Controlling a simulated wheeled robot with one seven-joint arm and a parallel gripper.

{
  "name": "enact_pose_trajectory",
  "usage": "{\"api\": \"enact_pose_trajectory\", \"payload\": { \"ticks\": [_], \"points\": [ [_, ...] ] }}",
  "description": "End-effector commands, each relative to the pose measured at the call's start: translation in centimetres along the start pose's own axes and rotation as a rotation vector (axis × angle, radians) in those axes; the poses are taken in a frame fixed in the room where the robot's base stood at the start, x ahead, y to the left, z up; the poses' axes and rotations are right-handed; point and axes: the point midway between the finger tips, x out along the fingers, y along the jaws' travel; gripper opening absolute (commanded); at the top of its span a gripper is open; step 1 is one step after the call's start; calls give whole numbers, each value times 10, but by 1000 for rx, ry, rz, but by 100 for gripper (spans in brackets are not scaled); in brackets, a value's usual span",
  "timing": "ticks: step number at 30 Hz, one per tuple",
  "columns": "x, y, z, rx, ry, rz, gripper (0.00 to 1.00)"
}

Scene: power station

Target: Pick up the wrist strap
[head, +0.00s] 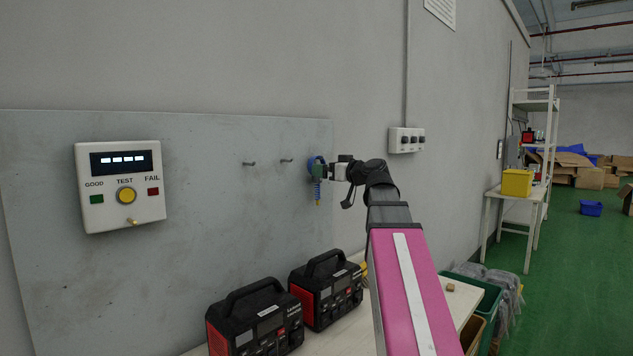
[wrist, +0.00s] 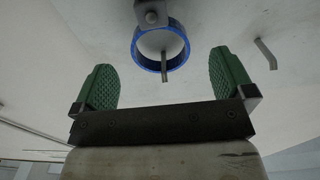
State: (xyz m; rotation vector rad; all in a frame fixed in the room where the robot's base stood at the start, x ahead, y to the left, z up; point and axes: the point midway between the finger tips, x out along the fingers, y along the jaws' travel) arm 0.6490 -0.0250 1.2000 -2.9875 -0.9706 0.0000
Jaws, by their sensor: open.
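The wrist strap (head: 317,190) is blue, with a looped band and a coiled cord hanging down. It is at the right end of the grey wall panel, partly hidden by my gripper in the head view. In the wrist view its blue ring (wrist: 161,46) is seen around a metal hook, ahead of my gripper. My gripper (wrist: 164,82) is open, its two green pads apart on the left and right of the ring's line. The ring appears beyond the fingertips; I cannot tell the exact gap. My gripper also shows in the head view (head: 322,172).
Bare hooks (head: 287,160) stick out of the panel (head: 220,190); another hook (wrist: 266,53) is close at right in the wrist view. A tester box (head: 122,186) is at left. Two black-and-red power units (head: 326,289) stand on the table below. A socket box (head: 406,140) is right.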

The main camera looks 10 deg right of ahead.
Motion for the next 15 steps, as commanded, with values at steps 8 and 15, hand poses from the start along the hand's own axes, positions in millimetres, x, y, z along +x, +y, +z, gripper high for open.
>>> {"api": "enact_pose_trajectory", "payload": {
  "ticks": [8,15],
  "points": [
    [24,2,1,-1,-1,-1,100],
    [54,2,2,0,0,-1,100]
  ]
}}
